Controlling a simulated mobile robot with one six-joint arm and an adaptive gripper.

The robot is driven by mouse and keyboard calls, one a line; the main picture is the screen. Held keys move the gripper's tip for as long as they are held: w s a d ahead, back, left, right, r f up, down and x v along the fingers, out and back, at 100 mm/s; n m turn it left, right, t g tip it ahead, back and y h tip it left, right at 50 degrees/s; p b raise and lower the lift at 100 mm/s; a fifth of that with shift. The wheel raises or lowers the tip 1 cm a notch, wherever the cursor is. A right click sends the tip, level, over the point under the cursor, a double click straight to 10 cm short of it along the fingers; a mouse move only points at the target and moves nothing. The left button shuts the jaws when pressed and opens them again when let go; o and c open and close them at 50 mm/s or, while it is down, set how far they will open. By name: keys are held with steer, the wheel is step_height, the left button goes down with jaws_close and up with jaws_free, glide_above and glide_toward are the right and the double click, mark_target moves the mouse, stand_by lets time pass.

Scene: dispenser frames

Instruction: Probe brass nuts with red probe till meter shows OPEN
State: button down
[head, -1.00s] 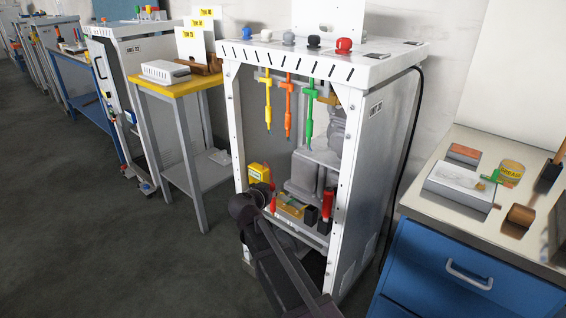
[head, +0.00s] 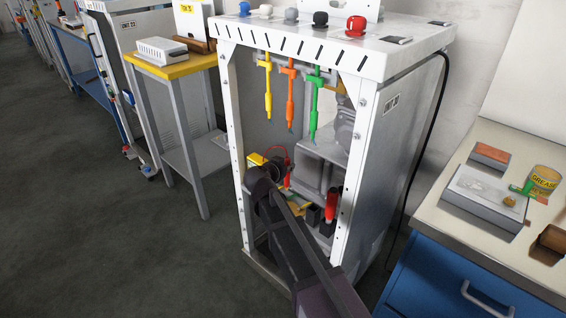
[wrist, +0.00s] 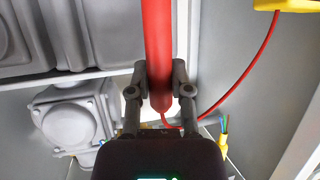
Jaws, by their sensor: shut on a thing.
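My gripper (wrist: 160,78) is shut on the red probe (wrist: 157,40), whose thick red handle runs up between the two fingers in the wrist view. A red lead (wrist: 262,72) curves from the probe to a yellow box, apparently the meter (wrist: 283,4). In the head view the meter (head: 256,160) stands inside the open frame, half covered by my arm; its reading is not legible. The red probe (head: 287,178) shows as a thin red strip beside my arm. A yellowish block (head: 300,206) lies low in the frame; no brass nuts can be made out.
Yellow (head: 267,90), orange (head: 290,95) and green (head: 314,100) tools hang under the frame's top. A red cylinder (head: 332,203) stands right of my arm. White posts (head: 351,130) bound the opening. A blue bench (head: 440,270) stands at right.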

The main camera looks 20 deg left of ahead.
steer(key=shift+s+a, duration=0.1)
steer(key=shift+a, duration=0.2)
steer(key=shift+a, duration=0.1)
steer(key=shift+r+m+g+h+p, duration=0.15)
steer(key=shift+m+g+h+p, duration=0.15)
steer(key=shift+m+h, duration=0.55)
steer(key=shift+a+r+m+g+h, duration=0.1)
steer(key=shift+r+m+g+h, duration=0.15)
steer(key=shift+m+h, duration=0.55)
steer(key=shift+s+r+m+g+h, duration=0.15)
steer(key=shift+m+g+h, duration=0.2)
steer(key=shift+m+h, duration=0.35)
steer(key=f+b, duration=0.4)
steer(key=f, duration=0.1)
steer(key=shift+w, duration=0.25)
steer(key=shift+f+b, duration=0.25)
steer(key=shift+b, duration=0.25)
steer(key=shift+s+f+b, duration=0.1)
steer(key=shift+f+b, duration=0.2)
stand_by(1.3)
